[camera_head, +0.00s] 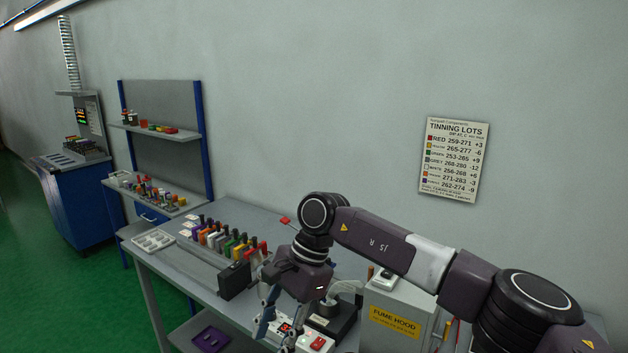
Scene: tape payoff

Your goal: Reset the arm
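My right arm (378,242) comes in from the right and reaches over the bench. Its wrist bends downward. My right gripper (274,338) points down over the front part of the bench, with its two fingers apart and nothing visible between them. The fingertips are close to a white box with a red switch (318,344); I cannot tell whether they touch it. My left gripper is not in view.
The bench (172,262) carries a row of coloured-handled items (226,240), a black block (234,281), a white tray (153,241) and a fume hood (396,318). A shelf rack (160,129) and blue cabinet (82,200) stand left. Green floor is clear there.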

